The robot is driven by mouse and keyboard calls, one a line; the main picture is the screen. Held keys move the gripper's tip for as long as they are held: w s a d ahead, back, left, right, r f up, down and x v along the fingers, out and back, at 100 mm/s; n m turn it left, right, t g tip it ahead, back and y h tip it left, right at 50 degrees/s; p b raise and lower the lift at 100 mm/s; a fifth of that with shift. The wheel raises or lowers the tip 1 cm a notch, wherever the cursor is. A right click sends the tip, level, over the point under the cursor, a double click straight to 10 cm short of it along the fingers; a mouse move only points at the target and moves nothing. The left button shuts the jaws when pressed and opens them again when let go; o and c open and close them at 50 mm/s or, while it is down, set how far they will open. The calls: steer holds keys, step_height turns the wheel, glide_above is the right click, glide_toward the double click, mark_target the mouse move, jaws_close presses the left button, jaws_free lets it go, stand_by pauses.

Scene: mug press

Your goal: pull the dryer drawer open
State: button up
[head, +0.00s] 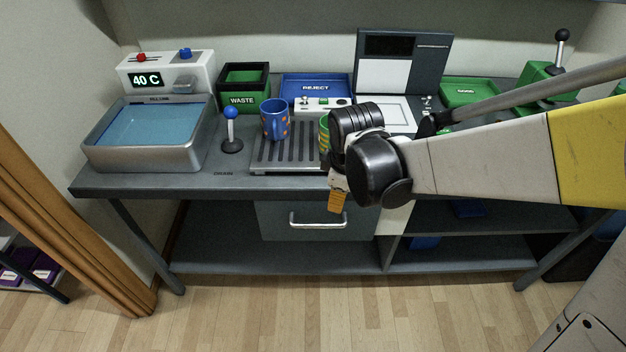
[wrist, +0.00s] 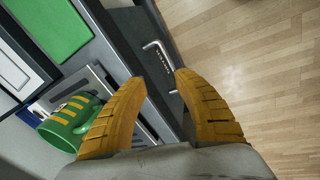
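The dryer drawer (head: 275,222) is a dark grey front under the table top; it looks shut. In the head view an orange fingertip (head: 337,201) shows at the table's front edge, above and right of the handle. The rest of the gripper is mostly hidden behind my wrist.
On the table above are a slotted drain tray (head: 272,155), a blue mug (head: 275,119) and a green striped mug (wrist: 70,120), partly hidden in the head view. A blue-knobbed lever (head: 231,130) and a water basin (head: 150,130) stand left. The floor in front is clear.

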mark_target(319, 224)
steer(key=w+a+f+n+b, duration=0.1)
steer(key=f, duration=0.4)
steer(key=w+a+f+n+b, duration=0.1)
steer(key=f+b, duration=0.1)
steer(key=f, duration=0.3)
steer(key=w+a+f+n+b, duration=0.1)
steer(key=a+f, duration=0.1)
steer(key=f, duration=0.4)
steer(key=shift+w+a+n+g+b, duration=0.1)
steer(key=shift+w+n+g+b, duration=0.05)
steer(key=shift+n+g+b, duration=0.2)
steer(key=shift+r, duration=0.1)
jaws_close()
